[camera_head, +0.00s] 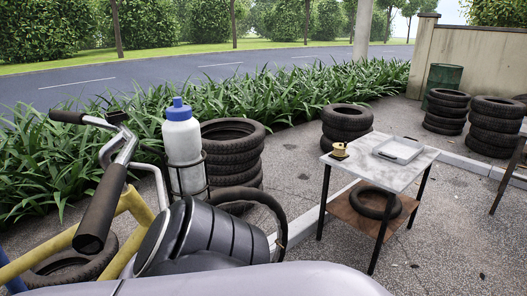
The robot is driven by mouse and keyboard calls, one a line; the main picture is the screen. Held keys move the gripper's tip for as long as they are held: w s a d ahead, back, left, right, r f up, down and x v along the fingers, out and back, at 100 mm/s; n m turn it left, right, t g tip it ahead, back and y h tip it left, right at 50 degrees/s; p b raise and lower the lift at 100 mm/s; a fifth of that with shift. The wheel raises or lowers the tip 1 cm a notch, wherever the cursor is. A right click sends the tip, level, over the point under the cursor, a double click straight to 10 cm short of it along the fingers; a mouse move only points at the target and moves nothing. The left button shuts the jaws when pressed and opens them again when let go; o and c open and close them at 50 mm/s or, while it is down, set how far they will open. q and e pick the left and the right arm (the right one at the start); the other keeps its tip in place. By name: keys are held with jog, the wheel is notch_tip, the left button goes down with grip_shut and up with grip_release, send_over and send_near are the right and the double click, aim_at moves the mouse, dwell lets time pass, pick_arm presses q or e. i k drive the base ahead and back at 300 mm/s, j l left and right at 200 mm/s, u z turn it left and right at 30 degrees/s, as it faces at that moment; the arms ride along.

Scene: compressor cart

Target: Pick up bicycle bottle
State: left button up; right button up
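The bicycle bottle (182,143) is white with a blue cap. It stands upright in a dark wire holder (187,180) on the cart, left of the picture's middle. The cart has a grey metal handlebar with black grips (101,207), yellow tubes (75,237) and a dark ribbed compressor body (205,235). Neither of my grippers shows in the head view. The bottle's lower part is partly behind the holder's wires.
A small table (414,163) with a grey tray (399,149) and a brass-coloured object (339,151) stands to the right. Tyre stacks (232,150) stand behind the cart and farther right (347,122).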

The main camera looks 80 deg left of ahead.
aim_at(181, 133)
jog(key=l+u, duration=0.1)
jog(key=u, duration=0.4)
jog(key=l+u, duration=0.15)
jog(key=u, duration=0.35)
jog(key=j+u, duration=0.1)
jog(key=u, duration=0.4)
jog(key=j+u, duration=0.1)
jog(key=u, duration=0.4)
jog(key=i+u, duration=0.1)
jog(key=u, duration=0.35)
jog(key=i+j+u, duration=0.1)
jog(key=u, duration=0.4)
jog(key=k+l, duration=0.1)
jog(key=l, duration=0.15)
jog(key=u, duration=0.05)
